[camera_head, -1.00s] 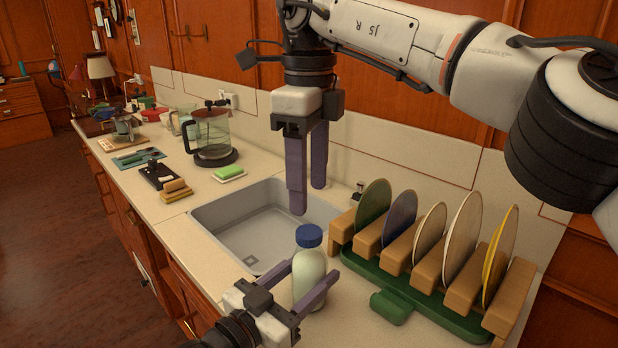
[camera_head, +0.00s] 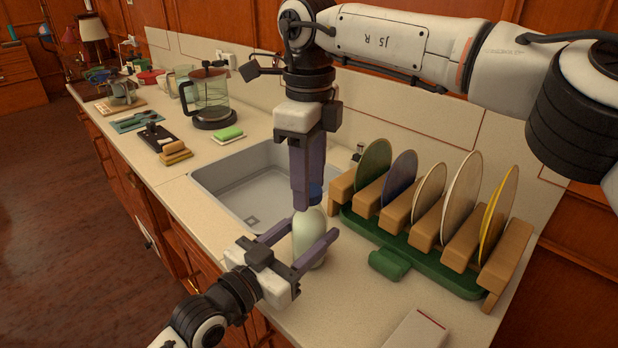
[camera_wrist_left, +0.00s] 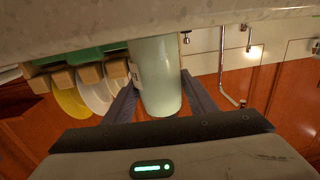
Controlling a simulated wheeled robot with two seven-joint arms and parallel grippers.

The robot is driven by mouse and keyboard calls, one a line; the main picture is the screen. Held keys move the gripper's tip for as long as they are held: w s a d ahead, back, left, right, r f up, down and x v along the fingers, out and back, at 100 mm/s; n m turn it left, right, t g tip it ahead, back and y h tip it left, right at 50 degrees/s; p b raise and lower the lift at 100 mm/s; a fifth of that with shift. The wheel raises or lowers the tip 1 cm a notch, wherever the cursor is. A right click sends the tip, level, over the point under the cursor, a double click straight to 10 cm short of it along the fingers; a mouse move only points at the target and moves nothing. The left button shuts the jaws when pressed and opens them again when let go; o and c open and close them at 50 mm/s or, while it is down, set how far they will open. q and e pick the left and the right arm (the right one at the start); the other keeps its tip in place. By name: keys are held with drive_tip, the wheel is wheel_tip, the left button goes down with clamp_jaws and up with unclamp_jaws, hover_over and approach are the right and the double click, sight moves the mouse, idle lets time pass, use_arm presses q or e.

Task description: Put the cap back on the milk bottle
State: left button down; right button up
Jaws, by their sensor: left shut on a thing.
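The milk bottle (camera_head: 309,246) stands upright on the counter in front of the sink, pale and whitish. My left gripper (camera_head: 293,245) is shut on its body from the left. The wrist view shows the bottle (camera_wrist_left: 156,75) between the two left fingers (camera_wrist_left: 157,103). The right fingers point down around the cap. Whether they grip it, and whether the cap touches the bottle, I cannot tell.
The sink (camera_head: 240,187) is behind and left of the bottle. A green and wooden rack (camera_head: 410,245) with several upright plates stands close on the right. A green sponge (camera_head: 228,134) and a glass coffee pot (camera_head: 210,100) stand farther back. A white box (camera_head: 417,330) is near the front.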

drive_tip(key=c, duration=0.7)
drive_tip(key=o, duration=1.2)
drive_tip(key=shift+o, duration=0.2)
wheel_tip(320, 180, up, 8)
drive_tip(key=shift+f, duration=0.2)
use_arm(q)
drive_tip(key=c, duration=0.7)
unclamp_jaws()
